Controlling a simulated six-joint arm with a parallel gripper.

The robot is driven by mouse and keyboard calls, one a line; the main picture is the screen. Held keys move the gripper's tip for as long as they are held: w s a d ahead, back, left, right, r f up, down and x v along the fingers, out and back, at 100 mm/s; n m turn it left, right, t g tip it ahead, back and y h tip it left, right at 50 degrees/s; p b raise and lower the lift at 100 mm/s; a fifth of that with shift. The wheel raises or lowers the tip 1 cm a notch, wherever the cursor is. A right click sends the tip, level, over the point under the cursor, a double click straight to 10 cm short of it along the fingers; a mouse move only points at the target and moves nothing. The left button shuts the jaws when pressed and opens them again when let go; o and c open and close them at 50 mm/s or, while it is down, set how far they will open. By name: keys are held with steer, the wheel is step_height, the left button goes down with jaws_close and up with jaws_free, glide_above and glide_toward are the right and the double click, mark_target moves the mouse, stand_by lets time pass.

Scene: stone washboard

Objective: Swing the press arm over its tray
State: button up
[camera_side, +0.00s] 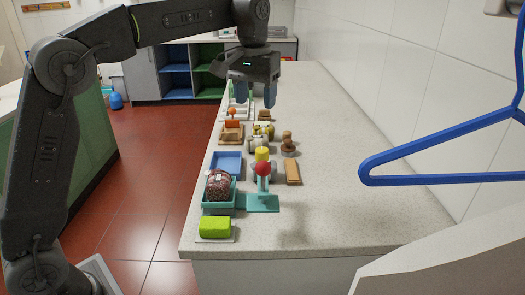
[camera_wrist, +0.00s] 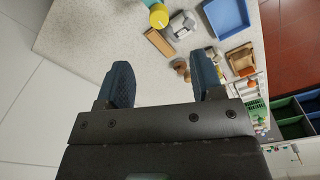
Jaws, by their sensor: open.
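What looks like the press is a teal stand with an upright teal piece topped by a red ball (camera_side: 263,169). Its flat teal base (camera_side: 262,204) lies near the front of the counter. A teal tray (camera_side: 218,205) adjoins the base on the left and holds a brown speckled lump (camera_side: 218,185). I cannot tell clearly which way the press arm points. My gripper (camera_side: 255,96) is open and empty, pointing down above the far part of the counter, well behind the press. In the wrist view my gripper (camera_wrist: 162,70) shows two blue fingers apart, with nothing between them.
A lime block (camera_side: 214,227) lies in front of the tray. Behind are a blue tray (camera_side: 227,163), a yellow cylinder (camera_side: 262,154), a wooden block (camera_side: 292,172) and a brown knobbed piece (camera_side: 288,144). A blue hanger (camera_side: 440,178) shows at right. The counter's right side is clear.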

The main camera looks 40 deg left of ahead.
mark_target(262, 149)
steer(key=f, duration=0.5)
steer(key=w+f, duration=0.1)
steer(key=f, duration=0.4)
steer(key=w+f, duration=0.1)
steer(key=f, duration=0.3)
steer(key=shift+w+f, duration=0.1)
steer(key=shift+f, duration=0.3)
steer(key=shift+c, duration=0.2)
jaws_close()
